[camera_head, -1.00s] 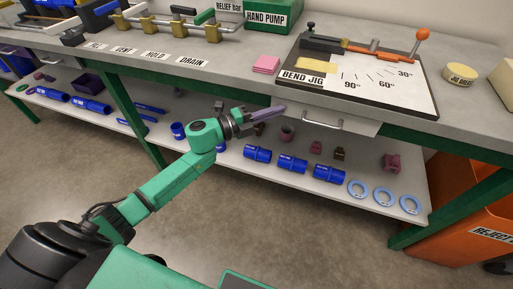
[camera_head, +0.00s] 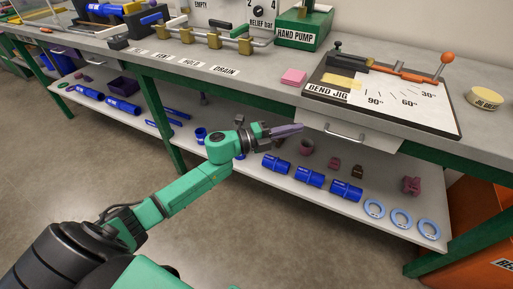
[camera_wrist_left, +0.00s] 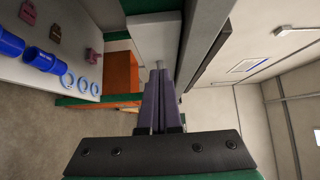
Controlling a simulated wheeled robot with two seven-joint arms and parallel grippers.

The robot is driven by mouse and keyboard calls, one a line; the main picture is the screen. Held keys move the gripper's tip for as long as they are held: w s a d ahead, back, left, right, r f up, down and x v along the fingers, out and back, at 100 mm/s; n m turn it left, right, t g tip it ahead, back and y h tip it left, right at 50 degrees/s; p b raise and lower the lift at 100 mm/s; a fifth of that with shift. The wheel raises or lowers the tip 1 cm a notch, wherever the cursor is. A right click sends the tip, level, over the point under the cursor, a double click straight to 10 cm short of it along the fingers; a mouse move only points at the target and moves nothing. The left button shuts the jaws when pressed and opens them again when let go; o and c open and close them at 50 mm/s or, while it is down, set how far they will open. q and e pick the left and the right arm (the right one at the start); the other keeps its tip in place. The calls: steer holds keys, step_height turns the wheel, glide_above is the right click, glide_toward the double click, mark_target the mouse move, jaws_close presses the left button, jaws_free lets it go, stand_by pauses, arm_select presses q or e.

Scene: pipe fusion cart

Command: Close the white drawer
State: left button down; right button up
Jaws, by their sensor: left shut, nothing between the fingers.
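The white drawer (camera_head: 388,143) is under the bench top, below the bend jig. Its front carries a metal bar handle (camera_head: 344,134). How far it stands out is hard to tell. My left gripper (camera_head: 302,128) has purple fingers, shut and empty, just left of the handle in the head view. A gap shows between fingertips and handle there. In the left wrist view the shut fingers (camera_wrist_left: 160,72) point toward the pale drawer front (camera_wrist_left: 152,38). The handle is largely hidden behind the fingertips there. My right gripper is not in view.
The bend jig board (camera_head: 425,118) and pink pads (camera_head: 293,77) lie on the bench. The lower shelf (camera_head: 300,196) holds blue couplings and blue rings (camera_head: 401,219). A green bench leg (camera_head: 163,125) stands left of my gripper. An orange bin (camera_head: 470,225) is at the right.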

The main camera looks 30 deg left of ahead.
arm_select(q)
steer(key=v, duration=1)
steer(key=w+a+f+n+t+y, duration=0.2)
steer(key=a+f+n+y, duration=0.4)
steer(key=f, duration=0.4)
steer(key=s+a+f+n+g+y, duration=0.1)
steer(key=s+a+f+n+y, duration=0.15)
steer(key=f, duration=0.45)
steer(key=s+a+f+n+g+y, duration=0.1)
steer(key=s+a+f+n, duration=0.2)
steer(key=f, duration=0.4)
steer(key=s+a+f+n+g+y, duration=0.1)
steer(key=a+f+n+y, duration=0.15)
steer(key=f+n, duration=0.4)
steer(key=s+f+n+g+y, duration=0.1)
steer(key=s+f+n+g, duration=0.15)
steer(key=s+f, duration=0.85)
steer(key=s+d+f+n+g, duration=0.2)
steer(key=s+d+f+g, duration=0.2)
steer(key=s+f, duration=0.45)
steer(key=s+d+f+n+g, duration=0.2)
steer(key=s+d+f+g, duration=0.25)
steer(key=s, duration=0.75)
step_height(320, 180, up, 13)
steer(key=s+p, duration=0.1)
steer(key=p, duration=1.3)
steer(key=shift+s+r, duration=0.15)
steer(key=shift+r, duration=0.1)
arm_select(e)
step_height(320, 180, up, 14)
